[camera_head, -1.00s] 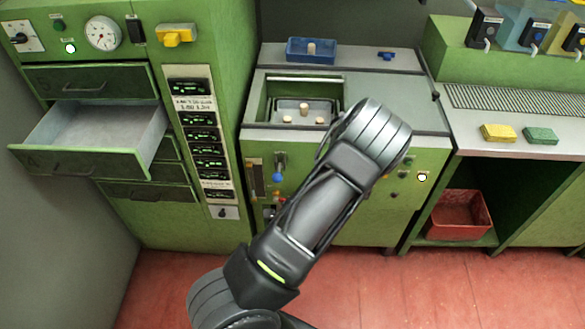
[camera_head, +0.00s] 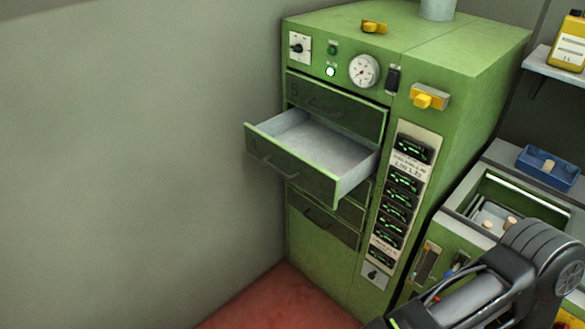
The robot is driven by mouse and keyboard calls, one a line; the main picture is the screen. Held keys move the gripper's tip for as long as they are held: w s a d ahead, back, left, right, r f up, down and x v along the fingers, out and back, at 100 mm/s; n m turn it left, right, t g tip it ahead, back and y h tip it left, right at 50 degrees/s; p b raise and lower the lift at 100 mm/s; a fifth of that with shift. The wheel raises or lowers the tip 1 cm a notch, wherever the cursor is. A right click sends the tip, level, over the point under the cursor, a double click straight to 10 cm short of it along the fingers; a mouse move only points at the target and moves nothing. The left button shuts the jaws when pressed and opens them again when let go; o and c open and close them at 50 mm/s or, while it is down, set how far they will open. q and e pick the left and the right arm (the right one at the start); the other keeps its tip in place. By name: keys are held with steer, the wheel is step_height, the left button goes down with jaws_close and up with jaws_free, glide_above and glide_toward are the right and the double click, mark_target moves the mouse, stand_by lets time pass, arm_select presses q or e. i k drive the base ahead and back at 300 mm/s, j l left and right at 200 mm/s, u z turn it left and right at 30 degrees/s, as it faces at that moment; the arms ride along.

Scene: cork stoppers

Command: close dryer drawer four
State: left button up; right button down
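The green dryer cabinet (camera_head: 470,75) stands right of the picture's middle, with a column of dark-fronted drawers. Drawer four (camera_head: 285,172), second from the top, is pulled well out toward the left front, and its pale inside looks empty. The drawer above, marked 5 (camera_head: 330,108), is shut, and the lower drawers (camera_head: 322,222) are shut. One of my arms shows at the lower right, in front of the sink unit, well apart from the drawer. Neither of my grippers is in view.
A sink-like unit (camera_head: 450,222) with corks in its basin stands right of the dryer. A blue tray (camera_head: 549,166) with a cork sits behind it. A grey wall (camera_head: 130,150) closes the left side. Red floor (camera_head: 262,302) shows below the dryer. Space before the drawer looks clear.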

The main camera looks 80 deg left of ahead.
mark_target(324, 160)
steer(key=i+j, duration=0.2)
steer(key=i, duration=0.2)
steer(key=i+j, duration=0.15)
steer(key=i, duration=0.25)
steer(key=i+j, duration=0.2)
steer(key=i, duration=0.2)
steer(key=u, duration=3.85)
